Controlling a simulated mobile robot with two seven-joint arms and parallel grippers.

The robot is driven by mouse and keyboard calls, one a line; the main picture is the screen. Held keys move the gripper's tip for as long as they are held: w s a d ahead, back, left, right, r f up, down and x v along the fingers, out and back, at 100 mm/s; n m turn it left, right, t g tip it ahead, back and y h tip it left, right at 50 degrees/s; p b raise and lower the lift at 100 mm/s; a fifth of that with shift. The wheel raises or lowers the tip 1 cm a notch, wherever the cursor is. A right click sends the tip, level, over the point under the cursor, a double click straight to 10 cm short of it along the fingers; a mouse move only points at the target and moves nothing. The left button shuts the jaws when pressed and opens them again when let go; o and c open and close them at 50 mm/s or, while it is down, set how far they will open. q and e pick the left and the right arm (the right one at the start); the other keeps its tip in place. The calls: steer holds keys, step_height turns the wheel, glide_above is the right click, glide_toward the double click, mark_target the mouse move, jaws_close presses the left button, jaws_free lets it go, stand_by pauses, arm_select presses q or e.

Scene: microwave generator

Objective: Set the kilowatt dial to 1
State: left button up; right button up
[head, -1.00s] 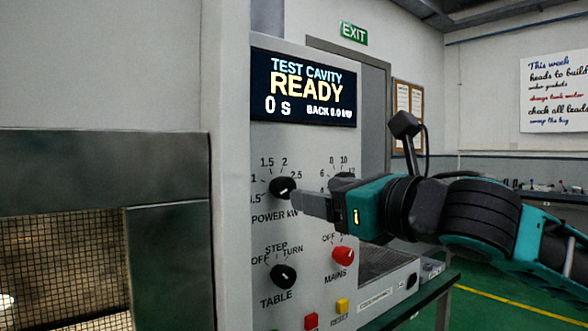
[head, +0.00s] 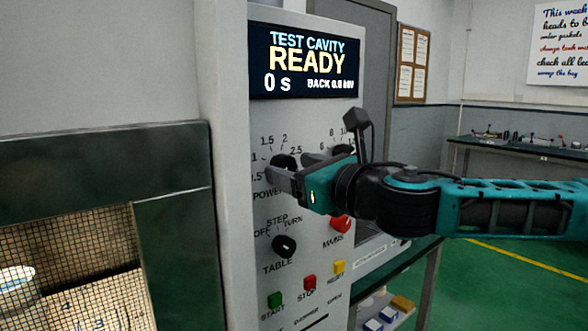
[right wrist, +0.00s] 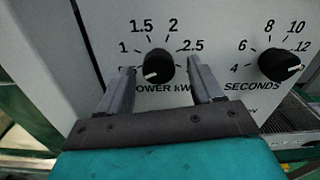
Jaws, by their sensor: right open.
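The kilowatt dial, a black round knob marked POWER kW (head: 284,161), is on the light panel under the display. In the right wrist view the dial (right wrist: 157,66) has its white pointer line aimed down-left, towards the lowest mark, whose label is partly hidden by a finger. The label 1 sits up-left of the knob. My right gripper (head: 286,169) is open at the dial. In the right wrist view its fingers (right wrist: 158,80) stand left and right of the knob, with gaps on both sides; contact is not visible. My left gripper is not in view.
The SECONDS dial (right wrist: 280,65) is close right of the right finger. Below are the TABLE knob (head: 284,245), red MAINS knob (head: 341,223) and START (head: 274,299), STOP (head: 309,282) and RESET (head: 338,267) buttons. The display (head: 304,62) reads READY. The mesh-windowed door (head: 175,240) is left.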

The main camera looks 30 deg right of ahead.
steer(key=shift+w, duration=0.25)
steer(key=shift+c, duration=0.5)
steer(key=shift+r, duration=0.1)
steer(key=c, duration=1)
steer(key=shift+m, duration=0.4)
steer(key=m+b, duration=0.1)
steer(key=m, duration=0.3)
steer(key=shift+b, duration=0.4)
steer(key=shift+m+b, duration=0.45)
steer(key=shift+m, duration=1.65)
